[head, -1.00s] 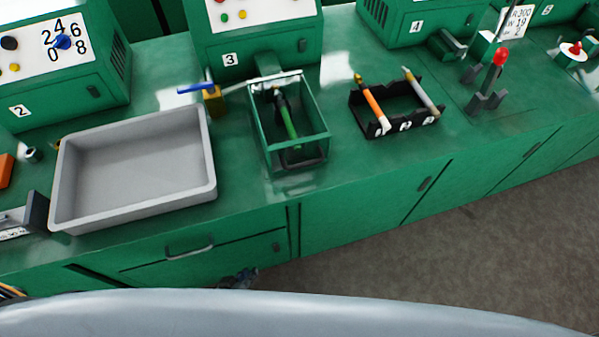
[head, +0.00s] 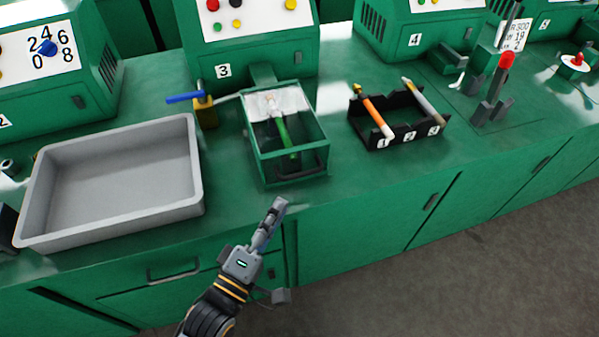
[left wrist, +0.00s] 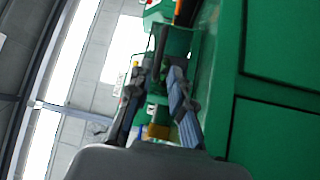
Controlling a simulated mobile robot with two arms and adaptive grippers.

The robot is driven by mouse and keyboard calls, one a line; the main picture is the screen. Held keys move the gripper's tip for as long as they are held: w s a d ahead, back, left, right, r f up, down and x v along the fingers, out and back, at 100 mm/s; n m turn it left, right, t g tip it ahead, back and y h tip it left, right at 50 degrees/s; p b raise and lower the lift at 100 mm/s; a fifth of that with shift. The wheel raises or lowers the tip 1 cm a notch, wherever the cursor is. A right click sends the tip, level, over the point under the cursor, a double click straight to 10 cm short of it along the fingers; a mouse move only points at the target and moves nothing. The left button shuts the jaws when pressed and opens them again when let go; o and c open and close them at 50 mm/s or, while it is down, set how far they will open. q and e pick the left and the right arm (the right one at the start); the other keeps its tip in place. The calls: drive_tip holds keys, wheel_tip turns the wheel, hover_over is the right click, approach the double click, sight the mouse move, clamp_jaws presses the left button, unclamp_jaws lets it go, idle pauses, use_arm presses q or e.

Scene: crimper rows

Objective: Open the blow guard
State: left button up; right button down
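The blow guard appears to be the green-framed, clear-sided box (head: 262,172) at station 3 in the head view. A dark handle (head: 302,163) shows near its front. A green-handled tool (head: 284,135) lies inside, and I cannot tell how the guard's panels sit. My left gripper (head: 275,208) is in front of the box, near the counter's front edge and apart from the box, pointing toward it. In the left wrist view its two fingers (left wrist: 163,78) stand apart with nothing clearly between them, so it is open. My right gripper is not in view.
A grey tray (head: 195,190) stands left of the box. A blue-handled valve (head: 205,106) is just behind its left side. A black rack (head: 376,142) holding marker-like tools is on the right. Machine 3 (head: 250,55) stands behind. Bare counter lies between box and rack.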

sight(300, 173)
use_arm(q)
drive_tip(key=x, duration=1)
drive_tip(key=shift+p, duration=0.4)
drive_tip(key=shift+c, duration=0.2)
clamp_jaws()
